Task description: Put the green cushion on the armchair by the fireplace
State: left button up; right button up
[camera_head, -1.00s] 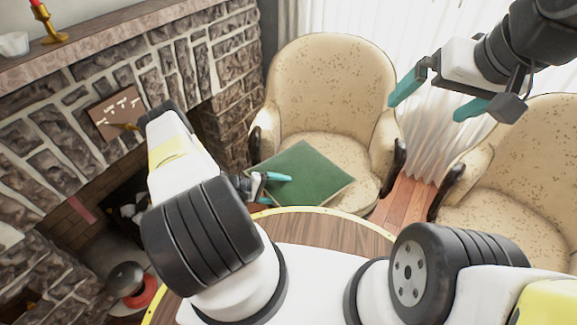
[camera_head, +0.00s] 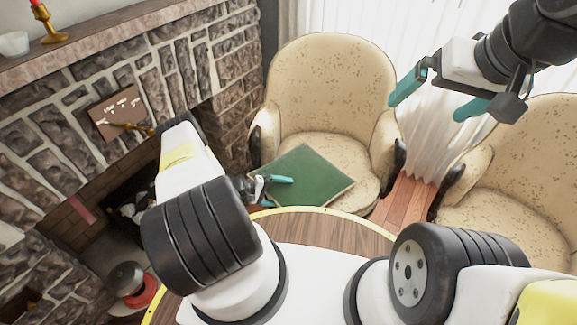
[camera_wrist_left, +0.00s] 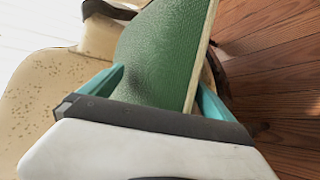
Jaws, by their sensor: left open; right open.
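The green cushion (camera_head: 314,174) lies on the seat of the armchair by the fireplace (camera_head: 330,82). Its near left part reaches over the front of the seat. My left gripper (camera_head: 276,186) is open at the cushion's near left edge. In the left wrist view, the cushion (camera_wrist_left: 165,50) extends between the two teal fingers of the left gripper (camera_wrist_left: 160,90); I cannot tell whether they touch it. The armchair's speckled fabric (camera_wrist_left: 50,85) is on the left there. My right gripper (camera_head: 428,108) is open, empty and raised in front of the curtain.
The stone fireplace (camera_head: 60,155) fills the left side, with a candlestick (camera_head: 48,25) and a white bowl (camera_head: 14,44) on its mantel. A second armchair (camera_head: 520,165) stands at the right. A round wooden table (camera_head: 325,228) edges the near side. Wooden floor (camera_head: 405,203) shows between the chairs.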

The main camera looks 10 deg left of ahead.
pick_arm(q)
jog(key=v, duration=0.7)
jog(key=shift+a, duration=0.25)
jog(key=w+r+m+g+y, duration=0.1)
jog(key=w+r+m+g, duration=0.1)
jog(key=r, duration=0.9)
jog(key=w+r+m+g+y, duration=0.1)
jog(key=w+r+m, duration=0.15)
jog(key=r, duration=0.85)
jog(key=s+d+r+m+g+y, duration=0.1)
jog(key=s+d+r, duration=0.1)
jog(key=r, duration=0.7)
jog(key=s+d+r+m+y, duration=0.1)
jog(key=d+r+y, duration=0.15)
jog(key=r, duration=0.75)
jog(key=s+d+r+m+t+y, duration=0.15)
jog(key=s+d+r, duration=0.25)
jog(key=s+r, duration=0.75)
jog(key=s+d+r+t+y, duration=0.1)
jog(key=s+r+t+y, duration=0.1)
jog(key=s+r, duration=0.6)
jog(key=s+t, duration=0.1)
jog(key=s, duration=0.3)
jog(key=shift+s+d+r, duration=0.2)
jog(key=shift+s, duration=0.15)
